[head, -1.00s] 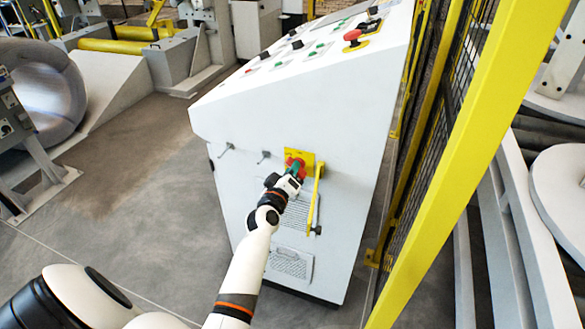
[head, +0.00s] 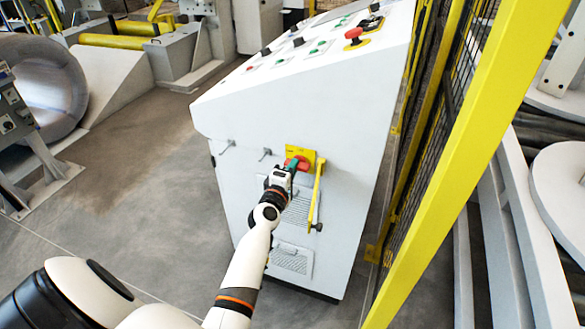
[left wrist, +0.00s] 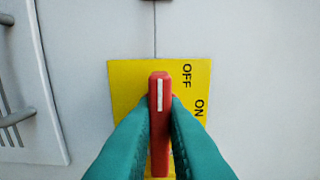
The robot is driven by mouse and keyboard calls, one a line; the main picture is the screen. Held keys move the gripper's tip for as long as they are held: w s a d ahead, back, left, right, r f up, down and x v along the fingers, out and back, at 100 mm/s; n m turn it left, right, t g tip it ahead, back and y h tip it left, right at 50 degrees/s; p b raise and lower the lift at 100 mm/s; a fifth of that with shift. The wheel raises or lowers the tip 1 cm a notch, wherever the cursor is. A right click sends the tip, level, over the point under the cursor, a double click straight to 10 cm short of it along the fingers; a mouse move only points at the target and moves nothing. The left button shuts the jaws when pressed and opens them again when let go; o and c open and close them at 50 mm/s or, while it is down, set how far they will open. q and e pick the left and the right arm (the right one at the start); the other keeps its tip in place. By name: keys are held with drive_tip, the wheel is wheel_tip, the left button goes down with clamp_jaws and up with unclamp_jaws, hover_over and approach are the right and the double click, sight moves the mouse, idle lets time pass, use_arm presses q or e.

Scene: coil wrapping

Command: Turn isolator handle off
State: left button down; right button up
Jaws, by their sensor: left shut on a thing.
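The red isolator handle (head: 303,162) sits on a yellow plate on the end face of the white control cabinet. In the left wrist view the handle (left wrist: 159,120) is a narrow red bar with a white mark, standing upright in the picture. The yellow plate (left wrist: 130,85) carries the words OFF and ON, turned sideways, to the right of the bar. My left gripper (head: 291,166) is shut on the handle; its teal fingers (left wrist: 159,112) press on both sides of the bar. The fingers hide the lower part of the plate. My right gripper is not in view.
The white cabinet (head: 345,110) has a sloped top with buttons and a red mushroom button (head: 353,33). A yellow bar (head: 316,200) hangs beside the handle plate. Two small hooks (head: 228,146) stick out to the left. A yellow fence post (head: 455,170) stands at right.

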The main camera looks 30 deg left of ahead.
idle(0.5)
use_arm(q)
drive_tip(key=c, duration=1.5)
unclamp_jaws()
drive_tip(key=shift+o, duration=0.2)
drive_tip(key=shift+s, duration=0.1)
drive_tip(key=v, duration=1.2)
drive_tip(key=shift+b, duration=0.35)
drive_tip(key=shift+a+f, duration=0.1)
